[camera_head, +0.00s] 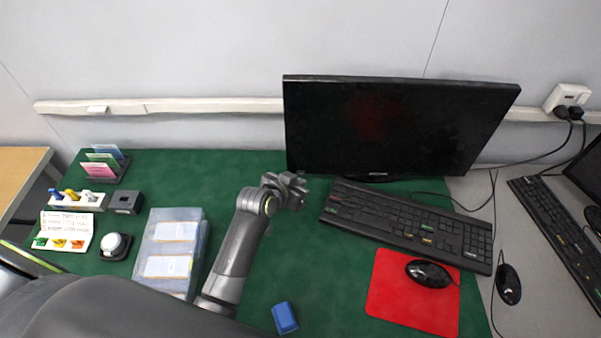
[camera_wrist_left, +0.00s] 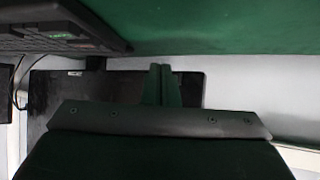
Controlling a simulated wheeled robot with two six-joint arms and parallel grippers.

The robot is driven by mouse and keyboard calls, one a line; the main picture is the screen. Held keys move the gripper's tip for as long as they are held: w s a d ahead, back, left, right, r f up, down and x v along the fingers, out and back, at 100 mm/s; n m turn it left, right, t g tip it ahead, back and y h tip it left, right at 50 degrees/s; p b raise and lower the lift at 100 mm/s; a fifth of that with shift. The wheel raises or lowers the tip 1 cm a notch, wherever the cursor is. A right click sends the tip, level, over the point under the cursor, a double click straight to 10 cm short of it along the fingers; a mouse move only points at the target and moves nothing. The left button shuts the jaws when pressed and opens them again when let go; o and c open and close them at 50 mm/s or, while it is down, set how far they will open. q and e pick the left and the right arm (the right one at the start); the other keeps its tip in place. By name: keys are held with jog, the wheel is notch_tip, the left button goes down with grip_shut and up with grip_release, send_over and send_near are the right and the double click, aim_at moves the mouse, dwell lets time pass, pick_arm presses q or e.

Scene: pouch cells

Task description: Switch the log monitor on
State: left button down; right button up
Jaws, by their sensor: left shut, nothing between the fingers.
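The log monitor (camera_head: 400,128) stands at the back of the green mat, and its screen is dark with a faint red reflection. Its black panel also shows in the left wrist view (camera_wrist_left: 50,92), which appears upside down. My left gripper (camera_head: 300,184) is near the monitor's lower left corner, left of the keyboard. In the left wrist view my left gripper (camera_wrist_left: 161,72) has its two fingers together with nothing between them, overlapping the monitor's panel. I cannot tell whether the fingertips touch the monitor. No power button can be made out. My right gripper is not in view.
A black keyboard (camera_head: 408,222) lies in front of the monitor. A mouse (camera_head: 429,273) sits on a red pad (camera_head: 390,297). A blue block (camera_head: 285,318), a clear box (camera_head: 153,231) and small holders stand on the mat (camera_head: 340,265). A wall socket (camera_head: 568,96) is at right.

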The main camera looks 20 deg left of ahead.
pick_arm(q)
jog(key=shift+w, duration=0.15)
jog(key=shift+w+a, duration=0.15)
jog(key=shift+w, duration=0.1)
jog(key=shift+w, duration=0.35)
dwell(0.5)
jog(key=shift+s, duration=0.1)
jog(key=shift+s+r+p, duration=0.1)
jog(key=shift+s+p, duration=0.25)
jog(key=shift+p, duration=0.25)
jog(key=shift+s+d, duration=0.2)
jog(key=shift+s, duration=0.15)
